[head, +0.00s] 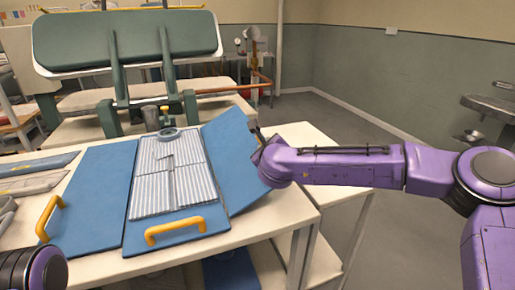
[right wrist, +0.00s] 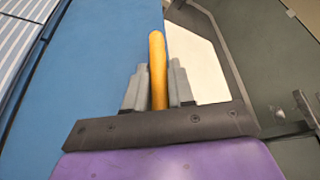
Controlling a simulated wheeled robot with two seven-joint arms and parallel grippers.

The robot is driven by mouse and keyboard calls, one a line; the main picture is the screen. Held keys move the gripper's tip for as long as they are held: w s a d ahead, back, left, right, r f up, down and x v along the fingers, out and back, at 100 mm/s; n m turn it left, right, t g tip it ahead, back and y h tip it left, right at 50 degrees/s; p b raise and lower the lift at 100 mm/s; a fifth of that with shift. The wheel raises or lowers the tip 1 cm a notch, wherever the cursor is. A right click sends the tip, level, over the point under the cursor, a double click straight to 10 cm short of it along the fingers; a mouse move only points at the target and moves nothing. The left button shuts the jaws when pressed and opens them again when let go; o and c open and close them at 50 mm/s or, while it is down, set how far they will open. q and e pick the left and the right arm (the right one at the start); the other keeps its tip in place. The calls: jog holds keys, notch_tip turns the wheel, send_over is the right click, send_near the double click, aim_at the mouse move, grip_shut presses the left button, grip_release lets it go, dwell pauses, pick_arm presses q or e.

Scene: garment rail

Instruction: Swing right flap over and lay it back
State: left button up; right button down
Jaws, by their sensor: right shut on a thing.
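The blue right flap (head: 238,158) of the folding board is tilted up, its outer edge raised above the table. My right gripper (right wrist: 158,82) is shut on the yellow handle (right wrist: 157,48) at that flap's outer edge. In the head view the fingers are hidden behind my arm and the flap. A striped grey-white garment (head: 155,195) lies folded on the centre panel; its stripes also show at the left of the right wrist view (right wrist: 18,45). The left flap (head: 98,185) lies flat. My left gripper is out of view; only part of my left arm shows at the lower left.
The lower flap (head: 200,218) with a yellow handle (head: 175,229) lies flat at the table's front edge. Grey folded items (head: 35,183) lie at the left. A green padded press (head: 125,42) stands behind. White table surface (head: 285,212) is bare to the right.

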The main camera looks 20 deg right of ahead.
jog(key=d+f+m+b, duration=0.1)
jog(key=f, duration=0.1)
jog(key=d+f+m+y+b, duration=0.1)
jog(key=f+b, duration=0.1)
jog(key=d+f+b, duration=0.1)
jog(key=f, duration=0.1)
jog(key=shift+w+d+f+m+g+y, duration=0.15)
jog(key=shift+m+g+y, duration=0.15)
jog(key=shift+m+y, duration=0.1)
jog(key=shift+d+f+b, duration=0.25)
jog(key=shift+f+b, duration=0.8)
jog(key=shift+b, duration=0.05)
jog(key=shift+f, duration=0.15)
jog(key=c, duration=1.1)
grip_release()
jog(key=shift+o, duration=0.2)
jog(key=v, duration=1)
jog(key=shift+s+d+b, duration=0.1)
jog(key=shift+s+b, duration=0.15)
jog(key=shift+b, duration=0.1)
